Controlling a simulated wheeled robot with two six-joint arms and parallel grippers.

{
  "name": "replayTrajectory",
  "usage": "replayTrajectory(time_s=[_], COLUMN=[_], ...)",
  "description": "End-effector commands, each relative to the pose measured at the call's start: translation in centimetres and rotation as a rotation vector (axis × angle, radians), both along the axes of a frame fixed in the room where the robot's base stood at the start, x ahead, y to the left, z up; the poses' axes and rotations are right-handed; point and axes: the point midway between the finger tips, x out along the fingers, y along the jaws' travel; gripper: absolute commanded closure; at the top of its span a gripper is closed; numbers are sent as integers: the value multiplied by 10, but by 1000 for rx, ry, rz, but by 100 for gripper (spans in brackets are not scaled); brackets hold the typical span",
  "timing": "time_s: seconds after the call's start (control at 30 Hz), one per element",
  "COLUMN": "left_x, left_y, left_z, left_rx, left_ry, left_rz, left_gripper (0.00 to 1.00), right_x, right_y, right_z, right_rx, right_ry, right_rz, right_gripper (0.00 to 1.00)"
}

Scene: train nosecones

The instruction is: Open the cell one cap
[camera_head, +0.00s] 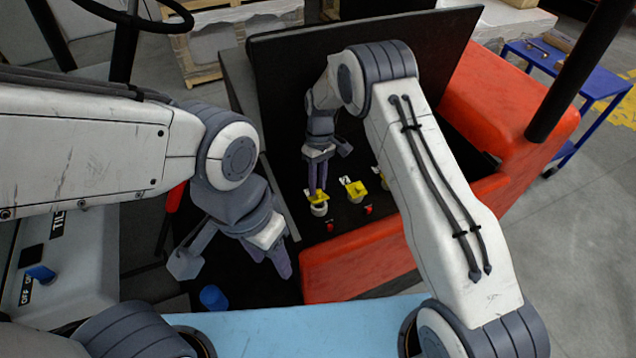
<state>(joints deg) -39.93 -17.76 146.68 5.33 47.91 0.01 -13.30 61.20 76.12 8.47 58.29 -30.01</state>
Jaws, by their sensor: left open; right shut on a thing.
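A row of yellow caps sits in the dark compartment of the red machine. The leftmost yellow cap (320,198), which I take to be the cell one cap, is on a pale round neck (319,210). My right gripper (317,190) points down from above and is shut on this cap, its purple fingers hiding part of it. Whether the cap is raised off its neck is too small to tell. A second yellow cap (355,188) is just to its right, and another is partly hidden by my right arm. My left gripper (282,266) is open and empty, lower left of the compartment.
A dark raised lid (440,50) stands behind the caps. Small red parts (368,210) lie in front of them. The red body wall (360,262) borders the compartment at the front. A blue cylinder (212,297) is below my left gripper. A blue cart (570,75) stands far right.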

Motion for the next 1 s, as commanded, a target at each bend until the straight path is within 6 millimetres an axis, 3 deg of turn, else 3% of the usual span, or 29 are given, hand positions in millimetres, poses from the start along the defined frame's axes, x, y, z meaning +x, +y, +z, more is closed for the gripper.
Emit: replayTrajectory(time_s=[0.03,0.1,0.47,0.57,0.73,1.0], left_x=[0,0,0,0,0,0], left_y=[0,0,0,0,0,0], left_z=[0,0,-1,-6,-20,-35], left_rx=[0,0,0,0,0,0], left_ry=[0,0,0,0,0,0], left_rz=[0,0,0,0,-1,-1], left_gripper=[50,50,50,50,50,50], right_x=[2,2,1,2,3,-32], right_y=[-1,-1,0,0,0,-49], right_z=[1,1,2,10,41,74], right_rx=[0,0,1,1,2,1], right_ry=[-5,-5,-4,-7,-12,-7], right_rz=[0,0,1,0,1,-4], right_gripper=[67,42,42,42,42,42])
